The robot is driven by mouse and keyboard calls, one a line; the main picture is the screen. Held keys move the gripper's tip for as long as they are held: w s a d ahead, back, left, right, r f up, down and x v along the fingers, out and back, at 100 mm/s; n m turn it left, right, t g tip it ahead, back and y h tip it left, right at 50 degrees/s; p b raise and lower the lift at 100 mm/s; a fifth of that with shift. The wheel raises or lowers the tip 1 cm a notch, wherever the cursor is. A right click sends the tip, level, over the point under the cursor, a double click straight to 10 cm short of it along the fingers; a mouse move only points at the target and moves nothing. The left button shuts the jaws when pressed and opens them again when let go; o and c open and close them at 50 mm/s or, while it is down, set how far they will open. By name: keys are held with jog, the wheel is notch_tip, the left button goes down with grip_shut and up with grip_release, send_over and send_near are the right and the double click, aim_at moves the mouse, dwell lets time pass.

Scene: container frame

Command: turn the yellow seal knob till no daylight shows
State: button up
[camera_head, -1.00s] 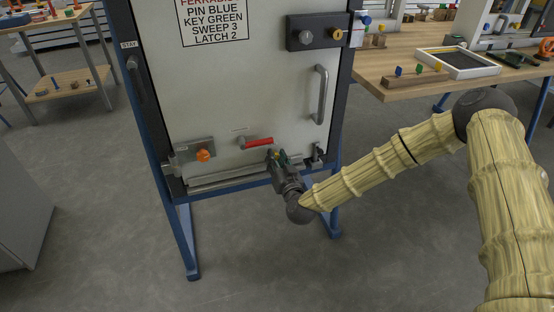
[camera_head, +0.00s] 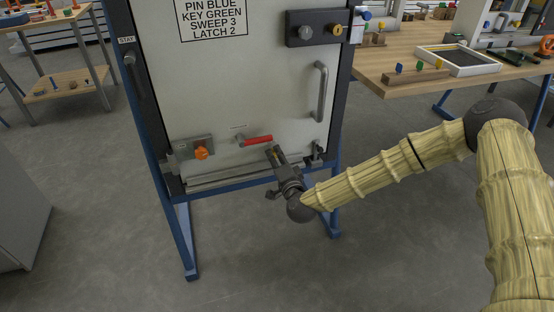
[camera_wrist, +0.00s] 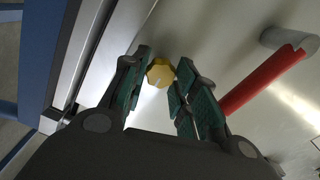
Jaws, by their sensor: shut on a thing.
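The yellow seal knob (camera_wrist: 160,73) is small and faceted, low on the pale door panel. In the wrist view it sits between the green-padded fingertips of my gripper (camera_wrist: 160,80), which is shut on it. In the head view my gripper (camera_head: 274,153) is at the panel's lower part, right of the red lever, and largely hides the knob. A pale metal strip (camera_head: 229,178) runs along the door's bottom edge. I cannot tell whether daylight shows there.
A red lever (camera_head: 257,140) stands close beside my gripper; it also shows in the wrist view (camera_wrist: 262,82). An orange knob (camera_head: 201,153) is further left. A grey handle (camera_head: 321,93) is above right. A blue frame (camera_head: 183,235) carries the panel.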

jog(key=m+b, duration=0.1)
jog(key=m, duration=0.2)
jog(key=m+b, duration=0.2)
jog(key=m, duration=0.2)
jog(key=m+b, duration=0.1)
jog(key=m, duration=0.3)
jog(key=shift+d+f+b, duration=0.2)
jog(key=shift+f+b, duration=0.1)
jog(key=shift+b, duration=0.1)
jog(key=shift+m+b, duration=0.35)
jog(key=shift+m, duration=0.75)
jog(key=shift+r, duration=0.1)
jog(key=o, duration=1)
jog(key=shift+a, duration=0.1)
jog(key=shift+s, duration=0.1)
